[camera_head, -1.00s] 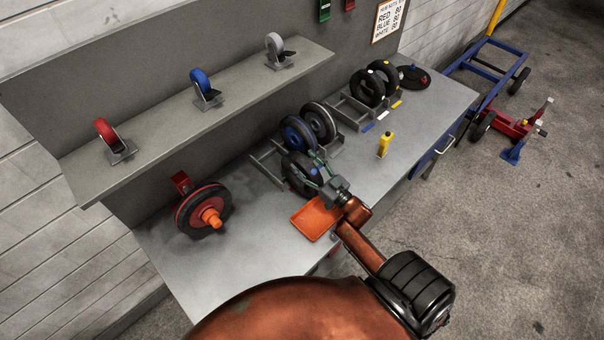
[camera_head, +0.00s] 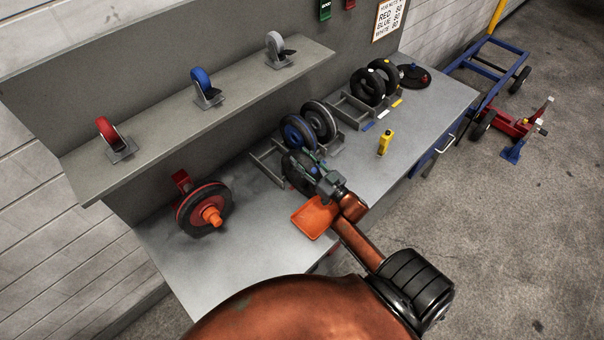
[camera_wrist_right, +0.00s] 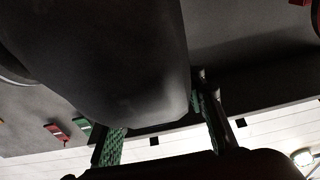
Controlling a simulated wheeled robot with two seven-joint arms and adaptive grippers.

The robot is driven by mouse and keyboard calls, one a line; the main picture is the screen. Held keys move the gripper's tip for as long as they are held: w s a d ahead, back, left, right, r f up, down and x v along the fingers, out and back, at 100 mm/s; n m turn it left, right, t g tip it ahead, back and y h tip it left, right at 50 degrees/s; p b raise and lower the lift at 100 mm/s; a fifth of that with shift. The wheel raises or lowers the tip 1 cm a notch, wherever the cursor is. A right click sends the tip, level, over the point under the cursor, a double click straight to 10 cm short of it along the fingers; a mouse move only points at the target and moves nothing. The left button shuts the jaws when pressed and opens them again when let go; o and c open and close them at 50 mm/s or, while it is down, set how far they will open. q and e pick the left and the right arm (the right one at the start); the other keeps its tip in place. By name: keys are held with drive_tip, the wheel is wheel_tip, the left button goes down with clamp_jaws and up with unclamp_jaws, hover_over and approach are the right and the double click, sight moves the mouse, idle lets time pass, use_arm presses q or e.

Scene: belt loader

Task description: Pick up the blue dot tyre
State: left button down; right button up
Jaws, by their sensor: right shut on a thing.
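The blue dot tyre (camera_head: 292,166) is a dark tyre at the front of the near rack, partly hidden by my right gripper. My right gripper (camera_head: 311,164) has green-grey fingers and is shut on this tyre at its right side. In the right wrist view the dark tyre (camera_wrist_right: 120,60) fills the upper left, between the two green fingers (camera_wrist_right: 160,135). The blue dot is hard to make out now behind the fingers. My left gripper is not in view.
Blue-rimmed (camera_head: 297,133) and grey-rimmed (camera_head: 320,121) wheels stand just behind in the rack (camera_head: 268,165). A red-rimmed wheel (camera_head: 196,211) is mounted left. The front-left bench is clear.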

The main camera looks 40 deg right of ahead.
clamp_jaws()
drive_tip(key=shift+r, duration=0.15)
